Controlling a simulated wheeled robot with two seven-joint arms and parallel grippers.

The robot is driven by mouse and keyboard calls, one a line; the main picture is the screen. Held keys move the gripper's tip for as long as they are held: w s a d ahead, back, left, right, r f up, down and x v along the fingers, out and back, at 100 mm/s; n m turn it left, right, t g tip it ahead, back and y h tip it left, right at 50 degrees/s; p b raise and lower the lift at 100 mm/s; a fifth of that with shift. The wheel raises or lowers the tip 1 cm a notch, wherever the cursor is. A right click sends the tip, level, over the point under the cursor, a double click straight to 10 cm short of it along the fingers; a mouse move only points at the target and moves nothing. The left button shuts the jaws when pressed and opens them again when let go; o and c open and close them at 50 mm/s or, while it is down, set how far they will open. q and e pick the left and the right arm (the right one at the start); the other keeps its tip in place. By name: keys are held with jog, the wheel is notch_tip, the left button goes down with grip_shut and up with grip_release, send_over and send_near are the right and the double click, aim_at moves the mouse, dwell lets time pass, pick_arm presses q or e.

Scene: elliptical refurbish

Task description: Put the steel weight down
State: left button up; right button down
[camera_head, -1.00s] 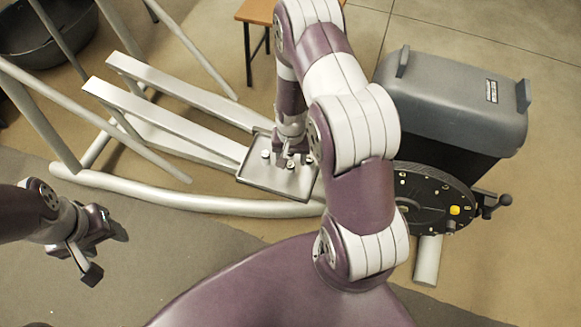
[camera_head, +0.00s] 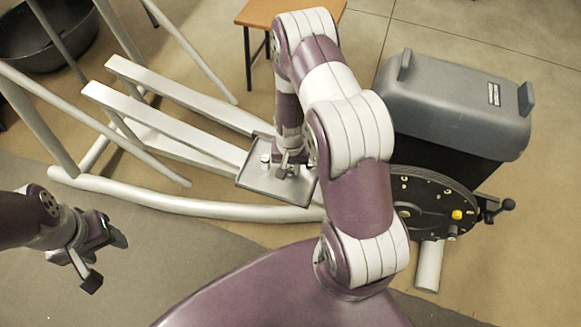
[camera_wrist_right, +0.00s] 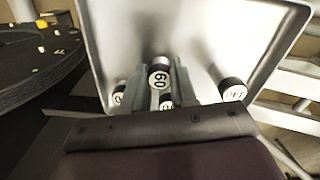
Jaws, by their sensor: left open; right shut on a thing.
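The grey metal tray (camera_head: 252,183) sits beside the white frame's rails in the head view, and it fills the upper part of the right wrist view (camera_wrist_right: 220,35). Several short cylindrical weights with printed white ends stand on it. My right gripper (camera_head: 286,172) is low over the tray, shut on a steel weight marked 60 (camera_wrist_right: 159,77). Whether that weight touches the tray is unclear. Another weight (camera_wrist_right: 233,90) stands to its right in the wrist view; others are partly hidden by my fingers. My left gripper (camera_head: 105,255) is open and empty at the far left.
A black disc (camera_head: 430,205) with knobs and a grey-lidded housing (camera_head: 455,95) stand right of my right arm. White rails (camera_head: 170,125) run up to the tray. A wooden stool (camera_head: 265,12) stands behind. Grey mat (camera_head: 180,255) lies clear at front.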

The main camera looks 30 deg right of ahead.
jog(key=r, duration=0.2)
jog(key=r+p, duration=0.1)
jog(key=r, duration=0.1)
jog(key=shift+s+d+r, duration=0.1)
jog(key=shift+s+r, duration=0.1)
jog(key=shift+r, duration=0.05)
jog(key=s+d+r+p, duration=0.35)
jog(key=s+r, duration=0.25)
jog(key=s, duration=0.4)
notch_tip(320, 180, up, 7)
jog(key=n, duration=0.4)
send_over(292, 169)
jog(key=d, duration=0.2)
jog(key=w+a+r+n, duration=0.3)
jog(key=w+a+r, duration=0.1)
jog(key=w+a, duration=0.5)
notch_tip(292, 169, up, 10)
jog(key=s+p, duration=0.2)
jog(key=p, duration=1.5)
jog(key=shift+s+a, duration=0.15)
jog(key=shift+s, duration=0.15)
jog(key=shift+f, duration=0.15)
